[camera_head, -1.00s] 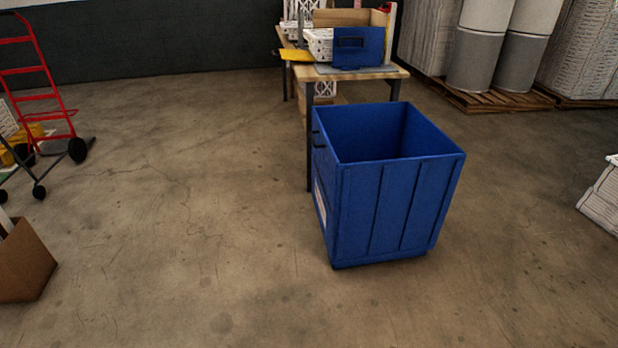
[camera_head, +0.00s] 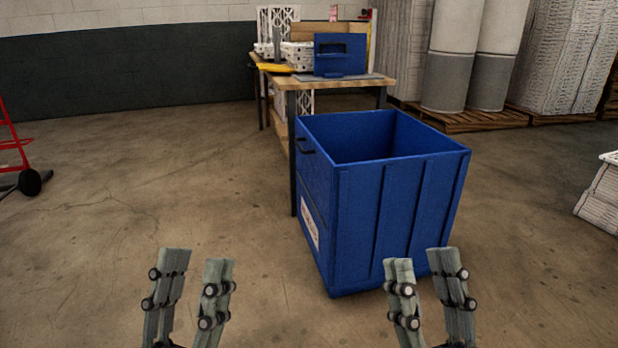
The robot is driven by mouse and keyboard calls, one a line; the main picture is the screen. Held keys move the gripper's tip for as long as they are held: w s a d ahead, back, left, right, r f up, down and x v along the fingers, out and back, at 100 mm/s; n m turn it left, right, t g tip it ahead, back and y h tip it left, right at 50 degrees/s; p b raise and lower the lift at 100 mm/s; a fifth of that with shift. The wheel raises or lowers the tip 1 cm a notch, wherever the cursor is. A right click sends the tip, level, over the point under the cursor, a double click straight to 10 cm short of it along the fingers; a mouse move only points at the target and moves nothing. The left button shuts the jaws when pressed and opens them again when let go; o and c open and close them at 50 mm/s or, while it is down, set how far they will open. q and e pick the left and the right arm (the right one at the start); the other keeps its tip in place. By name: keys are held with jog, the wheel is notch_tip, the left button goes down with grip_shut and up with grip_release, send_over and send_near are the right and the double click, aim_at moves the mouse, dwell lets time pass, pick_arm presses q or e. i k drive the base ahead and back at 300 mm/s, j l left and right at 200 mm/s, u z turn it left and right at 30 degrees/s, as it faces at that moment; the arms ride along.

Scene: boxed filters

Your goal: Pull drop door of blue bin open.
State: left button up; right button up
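The blue bin (camera_head: 405,215) stands upright on the concrete floor, right of centre, with its open top showing an empty-looking inside. My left gripper (camera_head: 198,262) is open and empty at the bottom of the head view, left of the bin. My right gripper (camera_head: 424,262) is open and empty, in front of the bin's lower front face in the picture. Neither visibly holds the handle.
A wooden-topped table (camera_head: 360,85) stands behind the bin, bearing a small blue bin (camera_head: 340,62) and white filters. A red hand truck (camera_head: 14,150) is at the left edge. Pallets (camera_head: 455,117) with wrapped rolls stand at back right. Floor left of the bin is clear.

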aim_at(314, 166)
jog(key=i+j+z, duration=0.15)
jog(key=z, duration=0.2)
jog(key=i+j+z, duration=0.4)
jog(key=z, duration=0.25)
jog(key=i+j+z, duration=0.15)
jog(key=i+j, duration=0.9)
